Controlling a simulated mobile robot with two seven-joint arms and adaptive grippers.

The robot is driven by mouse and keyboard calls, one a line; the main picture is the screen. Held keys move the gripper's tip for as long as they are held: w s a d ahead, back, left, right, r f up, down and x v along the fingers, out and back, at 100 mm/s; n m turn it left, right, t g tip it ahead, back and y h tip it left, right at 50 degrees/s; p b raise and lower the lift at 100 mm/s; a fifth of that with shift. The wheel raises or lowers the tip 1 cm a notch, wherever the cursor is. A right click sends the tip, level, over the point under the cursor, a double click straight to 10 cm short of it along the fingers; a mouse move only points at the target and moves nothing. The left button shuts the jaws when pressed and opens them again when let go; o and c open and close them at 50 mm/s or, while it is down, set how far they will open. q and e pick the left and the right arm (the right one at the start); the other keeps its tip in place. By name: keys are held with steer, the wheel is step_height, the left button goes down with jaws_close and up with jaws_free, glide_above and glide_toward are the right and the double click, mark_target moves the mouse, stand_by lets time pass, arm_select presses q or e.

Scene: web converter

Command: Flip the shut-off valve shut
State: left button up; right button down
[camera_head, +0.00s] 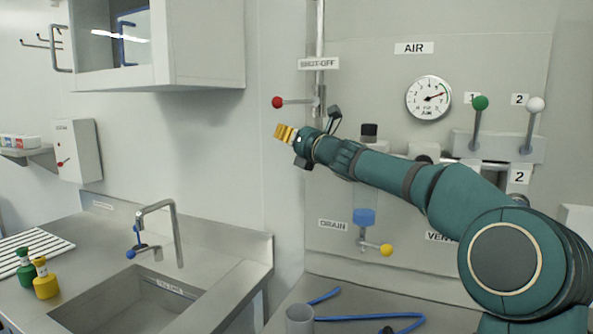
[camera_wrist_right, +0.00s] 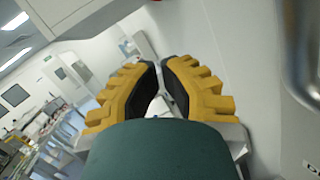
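The shut-off valve's lever ends in a red ball (camera_head: 278,102). It points left, about level, from the vertical pipe (camera_head: 319,85) under the SHUT-OFF label (camera_head: 318,64). My right gripper (camera_head: 280,131) has yellow fingers and hangs just below the red ball, apart from it in the picture; the depth between them is unclear. In the right wrist view its fingertips (camera_wrist_right: 160,64) are nearly together with nothing seen between them. My left gripper is not in view.
A wall cabinet (camera_head: 205,45) hangs at the upper left. Below are a sink (camera_head: 130,300) and tap (camera_head: 175,230). The panel carries a gauge (camera_head: 428,97), a green-ball lever (camera_head: 480,103), a white-ball lever (camera_head: 536,104) and a drain valve with a yellow ball (camera_head: 386,250).

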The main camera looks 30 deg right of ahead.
steer(key=s+f, duration=0.4)
steer(key=f, duration=0.1)
steer(key=shift+d, duration=0.35)
steer(key=shift+s, duration=0.1)
